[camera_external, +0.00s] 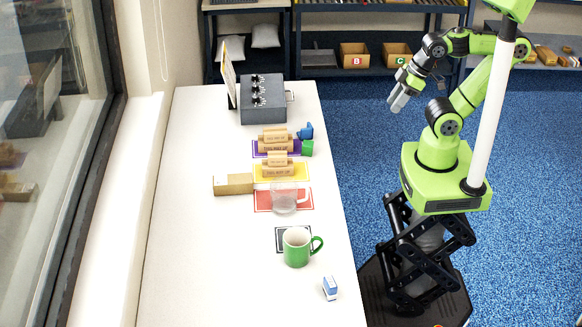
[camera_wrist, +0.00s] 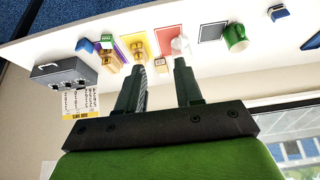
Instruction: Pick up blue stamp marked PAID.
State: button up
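Two blue items are in view, and no PAID marking can be read on either. A small blue-and-white block (camera_external: 330,288) sits at the near right of the white table, and appears at the top right of the wrist view (camera_wrist: 278,13). A small blue item (camera_external: 306,130) sits farther back near the right edge, beside a small green block (camera_external: 308,148); it shows at the left of the wrist view (camera_wrist: 85,46). My gripper (camera_external: 397,101) is raised over the floor, right of the table, away from both. Its fingers (camera_wrist: 160,65) are apart and empty.
A grey box with knobs (camera_external: 263,99) is at the far end. The near left tabletop is clear.

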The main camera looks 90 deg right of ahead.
aim_at(335, 283)
jog(key=shift+o, duration=0.3)
jog(key=o, duration=0.9)
jog(key=shift+c, duration=0.2)
